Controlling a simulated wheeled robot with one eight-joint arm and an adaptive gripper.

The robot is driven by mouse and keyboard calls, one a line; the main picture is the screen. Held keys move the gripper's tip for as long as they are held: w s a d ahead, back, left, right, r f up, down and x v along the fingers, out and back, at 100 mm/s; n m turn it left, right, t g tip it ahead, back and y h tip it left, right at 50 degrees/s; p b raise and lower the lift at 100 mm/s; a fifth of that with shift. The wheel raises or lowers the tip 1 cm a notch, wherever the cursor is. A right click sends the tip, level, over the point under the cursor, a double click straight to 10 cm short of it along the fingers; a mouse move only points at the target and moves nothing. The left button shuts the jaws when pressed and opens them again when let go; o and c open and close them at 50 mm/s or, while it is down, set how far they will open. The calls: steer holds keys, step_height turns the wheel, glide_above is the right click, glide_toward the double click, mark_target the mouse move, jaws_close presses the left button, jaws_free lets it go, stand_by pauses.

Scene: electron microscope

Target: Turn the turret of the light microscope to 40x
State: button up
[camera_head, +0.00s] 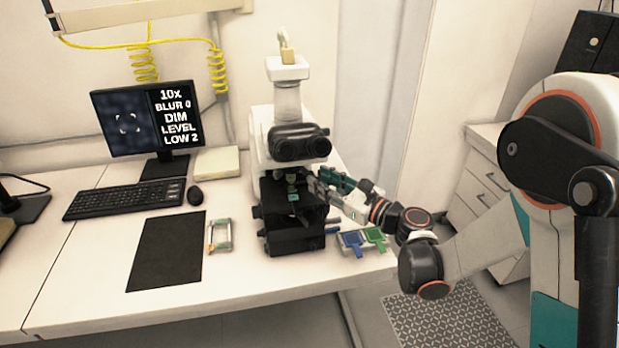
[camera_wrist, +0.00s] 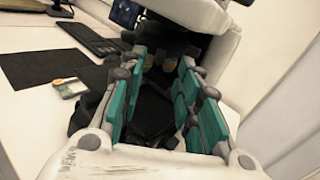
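The light microscope (camera_head: 287,104) stands at the table's right end, with a white body, dark eyepieces and a black stage. Its turret (camera_head: 291,176) sits in shadow under the eyepieces; which objective is in line cannot be told. In the wrist view, yellowish-banded objectives (camera_wrist: 169,64) show dimly between the fingertips. The screen (camera_head: 148,118) reads 10x, BLUR 0, DIM, LEVEL LOW 2. My gripper (camera_head: 322,183) reaches in from the right beside the turret and stage. In the wrist view my gripper (camera_wrist: 164,60) has its teal-padded fingers apart, with nothing clearly held; contact with the turret cannot be told.
Blue and green slide holders (camera_head: 362,241) lie right of the microscope base, below my arm. A small clear-framed box (camera_head: 220,235), a black mat (camera_head: 166,252), a keyboard (camera_head: 125,198) and a mouse (camera_head: 195,195) lie to the left. A drawer cabinet (camera_head: 484,185) stands at right.

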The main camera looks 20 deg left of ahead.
mark_target(307, 172)
steer(key=shift+b+x, duration=0.45)
steer(key=shift+x, duration=2.1)
jaws_close()
